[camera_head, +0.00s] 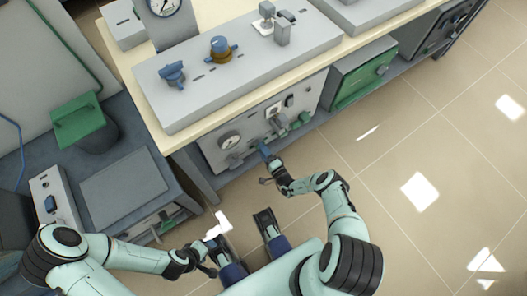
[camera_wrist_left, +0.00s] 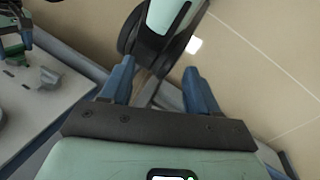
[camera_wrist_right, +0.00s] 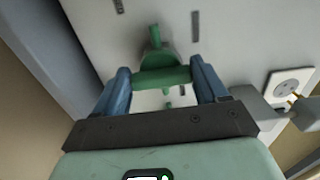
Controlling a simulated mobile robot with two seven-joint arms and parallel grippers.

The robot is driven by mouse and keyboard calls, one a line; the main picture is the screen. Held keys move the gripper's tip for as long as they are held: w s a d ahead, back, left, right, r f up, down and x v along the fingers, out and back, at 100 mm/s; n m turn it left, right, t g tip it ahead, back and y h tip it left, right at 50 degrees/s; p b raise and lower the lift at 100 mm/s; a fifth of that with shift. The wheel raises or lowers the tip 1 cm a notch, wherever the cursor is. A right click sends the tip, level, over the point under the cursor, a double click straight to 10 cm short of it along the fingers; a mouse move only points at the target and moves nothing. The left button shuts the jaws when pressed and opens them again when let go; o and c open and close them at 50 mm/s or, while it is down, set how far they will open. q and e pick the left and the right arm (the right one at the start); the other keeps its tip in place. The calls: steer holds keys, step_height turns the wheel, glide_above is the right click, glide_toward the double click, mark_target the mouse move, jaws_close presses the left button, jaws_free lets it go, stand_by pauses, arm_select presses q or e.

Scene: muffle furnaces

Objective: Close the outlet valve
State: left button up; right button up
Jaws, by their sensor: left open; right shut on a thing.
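A green valve handle (camera_wrist_right: 162,76) on the grey front panel is between the fingers of my right gripper (camera_wrist_right: 160,85) in the right wrist view. That gripper is shut on it, with a blue finger on either side. In the head view my right gripper (camera_head: 266,152) reaches the panel (camera_head: 250,130) below the bench top, and partly hides the handle it holds. Other green valve parts (camera_head: 299,120) show to its right. My left gripper (camera_wrist_left: 158,82) is open and empty, low near my base and away from the panel.
A grey box (camera_head: 240,70) with blue and brown knobs stands on the bench above. A green-fronted unit (camera_head: 362,73) is on the right. The tiled floor at right is clear.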

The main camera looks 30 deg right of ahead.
steer(key=shift+s+d, duration=0.1)
steer(key=o, duration=1.1)
steer(key=shift+c, duration=0.2)
arm_select(q)
steer(key=shift+g, duration=0.6)
steer(key=s+r+p, duration=0.1)
steer(key=s+d+r+p, duration=0.1)
steer(key=s+r+p, duration=0.1)
steer(key=shift+s+d+r, duration=0.15)
steer(key=shift+s+r, duration=0.1)
arm_select(e)
steer(key=s, duration=1.3)
steer(key=shift+s+d, duration=0.15)
steer(key=shift+d, duration=0.3)
